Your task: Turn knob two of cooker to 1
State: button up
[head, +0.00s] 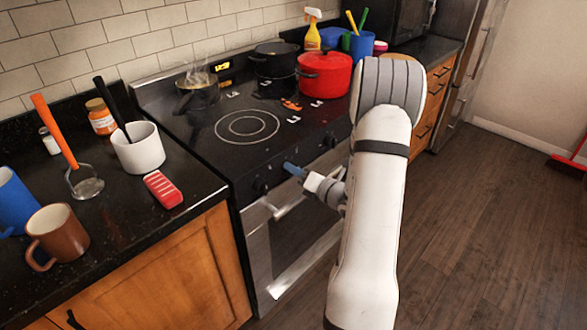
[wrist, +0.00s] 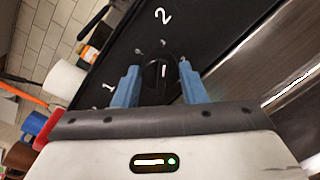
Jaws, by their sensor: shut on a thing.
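The cooker (head: 245,130) has a black glass top and a row of black knobs along its front edge. My gripper (head: 292,168) reaches the cooker front, its blue fingertips at the panel. In the wrist view, a black knob (wrist: 160,72) with a short white mark sits between the two blue fingers of my gripper (wrist: 158,82), which is shut on it. Another knob (head: 259,188) is left of my gripper. The held knob is hidden in the head view.
A red pot (head: 324,74), a black pot (head: 275,59) and a steaming pan (head: 197,91) stand on the cooktop. The oven handle (head: 290,203) runs below the knobs, near my gripper. A white cup (head: 138,148) and brown mug (head: 57,237) stand on the left counter.

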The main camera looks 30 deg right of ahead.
jog(key=shift+a+f+m, duration=0.15)
jog(key=shift+f+m, duration=0.05)
jog(key=shift+m, duration=0.2)
jog(key=o, duration=1)
jog(key=shift+r, duration=0.15)
jog(key=v, duration=0.8)
jog(key=shift+w, duration=0.1)
